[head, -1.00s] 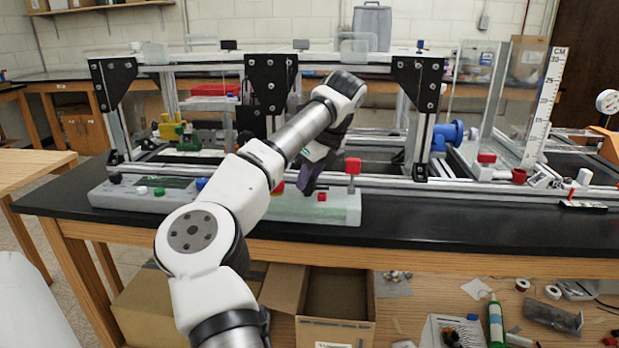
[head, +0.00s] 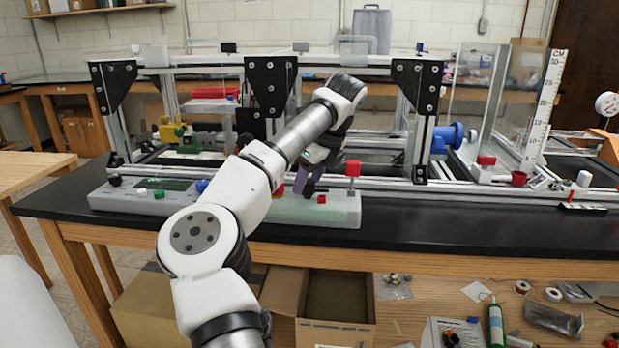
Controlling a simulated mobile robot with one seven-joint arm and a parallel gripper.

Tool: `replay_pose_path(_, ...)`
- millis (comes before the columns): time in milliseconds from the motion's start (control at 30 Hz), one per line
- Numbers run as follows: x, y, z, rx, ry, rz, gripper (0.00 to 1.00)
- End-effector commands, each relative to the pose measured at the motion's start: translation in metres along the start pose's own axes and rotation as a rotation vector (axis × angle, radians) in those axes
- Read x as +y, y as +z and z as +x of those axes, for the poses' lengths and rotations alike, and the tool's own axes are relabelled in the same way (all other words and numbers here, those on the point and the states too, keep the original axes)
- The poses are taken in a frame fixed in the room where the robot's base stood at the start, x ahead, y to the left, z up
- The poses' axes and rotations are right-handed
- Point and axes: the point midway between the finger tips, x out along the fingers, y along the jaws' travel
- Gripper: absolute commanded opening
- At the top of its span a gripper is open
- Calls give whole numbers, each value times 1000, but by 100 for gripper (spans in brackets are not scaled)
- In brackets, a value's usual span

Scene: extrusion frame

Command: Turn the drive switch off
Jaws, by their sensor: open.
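A pale green box (head: 338,217) lies on the black bench top near its front edge. I cannot tell for sure which part is the drive switch. My gripper (head: 304,190) is open, points down over the box, and sits just left of the low red piece. Whether it touches anything is unclear.
A grey control panel (head: 130,200) with black, green and blue knobs lies to the left. The extrusion frame (head: 268,92) with black corner plates stands behind my gripper. A clear panel with a ruler (head: 541,105) stands at the right.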

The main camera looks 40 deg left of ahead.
Motion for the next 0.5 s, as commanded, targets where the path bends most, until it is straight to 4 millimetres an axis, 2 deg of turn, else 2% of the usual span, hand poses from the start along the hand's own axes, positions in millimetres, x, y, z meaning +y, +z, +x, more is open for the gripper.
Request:
replay_pose_path(167,-1,0,-13,-2,-2,0,52)
replay_pose_path(267,0,0,-31,-3,-2,-1,52)
replay_pose_path(500,0,0,-88,-2,-2,-1,52)
